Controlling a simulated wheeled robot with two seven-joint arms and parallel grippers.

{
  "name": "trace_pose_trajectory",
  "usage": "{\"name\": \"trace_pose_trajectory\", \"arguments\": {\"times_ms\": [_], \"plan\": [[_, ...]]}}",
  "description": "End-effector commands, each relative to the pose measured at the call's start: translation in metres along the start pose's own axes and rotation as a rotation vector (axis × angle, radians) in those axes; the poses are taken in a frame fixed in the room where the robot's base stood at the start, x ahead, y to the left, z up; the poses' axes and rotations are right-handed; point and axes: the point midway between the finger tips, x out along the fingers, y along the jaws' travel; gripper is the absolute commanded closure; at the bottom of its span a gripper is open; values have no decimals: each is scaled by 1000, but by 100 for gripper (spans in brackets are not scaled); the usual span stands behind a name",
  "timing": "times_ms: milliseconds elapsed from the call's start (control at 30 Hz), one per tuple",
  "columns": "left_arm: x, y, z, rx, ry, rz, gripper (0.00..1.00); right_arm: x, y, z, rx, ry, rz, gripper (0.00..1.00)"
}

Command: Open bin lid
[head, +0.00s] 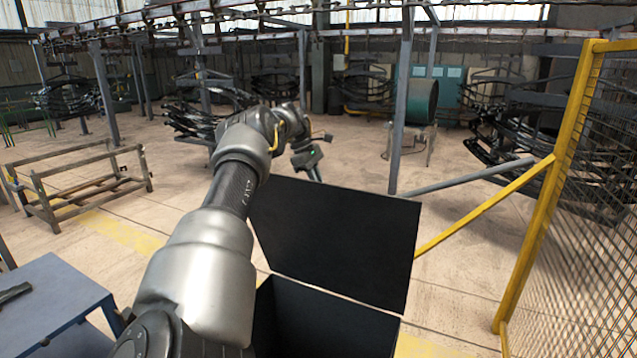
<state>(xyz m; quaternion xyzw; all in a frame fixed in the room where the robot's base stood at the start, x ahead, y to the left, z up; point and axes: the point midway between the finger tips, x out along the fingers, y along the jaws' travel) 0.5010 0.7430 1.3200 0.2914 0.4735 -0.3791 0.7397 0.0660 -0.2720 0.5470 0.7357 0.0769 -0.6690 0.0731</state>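A black bin (325,322) stands at the bottom centre. Its black lid (340,240) is raised well off the opening and tilts up at the back, so the dark inside shows. My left arm reaches in from the bottom left, past the left side of the lid. My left gripper (315,174) is beyond the lid's top left edge and points down. Its fingertips are small and partly hidden behind the lid, so I cannot tell whether they touch it or are open. My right gripper is not in view.
A yellow post with mesh fence (560,170) and a yellow diagonal brace stand to the right of the bin. A blue-topped table (45,305) is at the lower left. A metal frame (75,180) stands behind it. Open floor lies beyond the bin.

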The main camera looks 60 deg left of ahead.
Motion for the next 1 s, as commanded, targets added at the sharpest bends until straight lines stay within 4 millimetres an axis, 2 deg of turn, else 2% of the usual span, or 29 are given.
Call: {"name": "trace_pose_trajectory", "arguments": {"times_ms": [33,533,567,700,1000], "plan": [[6,-1,-5,-12,5,-10,100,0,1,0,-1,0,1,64],[9,2,-2,-6,5,-16,100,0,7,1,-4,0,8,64],[9,2,-2,-6,5,-17,84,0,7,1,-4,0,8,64],[7,1,-2,-5,4,-14,66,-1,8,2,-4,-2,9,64],[3,1,-3,-4,3,-9,66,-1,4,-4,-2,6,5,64]]}}
